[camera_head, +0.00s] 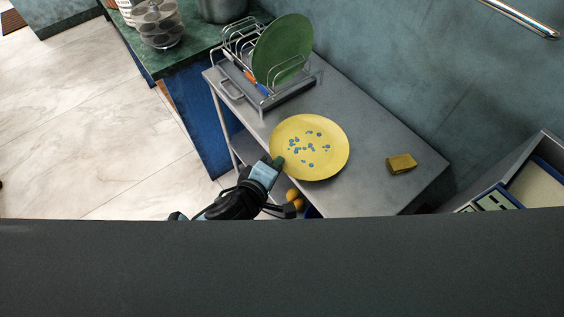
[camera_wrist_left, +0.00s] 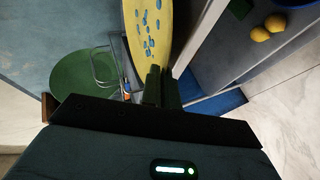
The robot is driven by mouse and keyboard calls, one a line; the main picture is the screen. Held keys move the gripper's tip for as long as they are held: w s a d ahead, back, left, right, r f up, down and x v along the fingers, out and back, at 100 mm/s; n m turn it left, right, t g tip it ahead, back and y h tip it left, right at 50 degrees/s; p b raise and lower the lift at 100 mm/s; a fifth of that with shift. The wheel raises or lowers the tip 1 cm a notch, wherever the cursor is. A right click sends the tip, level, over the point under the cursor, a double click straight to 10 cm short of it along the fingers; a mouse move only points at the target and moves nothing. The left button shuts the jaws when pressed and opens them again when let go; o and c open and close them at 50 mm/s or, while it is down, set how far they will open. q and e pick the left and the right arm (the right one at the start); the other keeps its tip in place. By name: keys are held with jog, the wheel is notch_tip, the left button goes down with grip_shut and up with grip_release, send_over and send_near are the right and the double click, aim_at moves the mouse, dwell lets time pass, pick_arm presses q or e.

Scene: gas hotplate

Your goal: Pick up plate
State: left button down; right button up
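A round yellow plate (camera_head: 329,158) with blue spots is above the grey side table, at its left edge in the head view. In the left wrist view the plate (camera_wrist_left: 161,52) shows at a steep slant in front of the fingers. My left gripper (camera_head: 277,163) is at the plate's near-left rim. In the wrist view its fingers (camera_wrist_left: 162,88) are close together with the rim between them, so it looks shut on the plate. The fingers hide the gripped rim. I cannot tell whether the plate still touches the table. My right gripper is in neither view.
A dish rack (camera_head: 289,97) with a green plate (camera_head: 282,50) stands behind the yellow plate. A yellow sponge (camera_head: 401,164) lies to the right on the table (camera_head: 375,190). Orange fruits (camera_head: 294,197) sit below the table top. A wall bounds the right side.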

pick_arm(q)
notch_tip(320, 180, up, 9)
jog(key=shift+p, duration=0.35)
jog(key=shift+f, duration=0.1)
dwell(0.5)
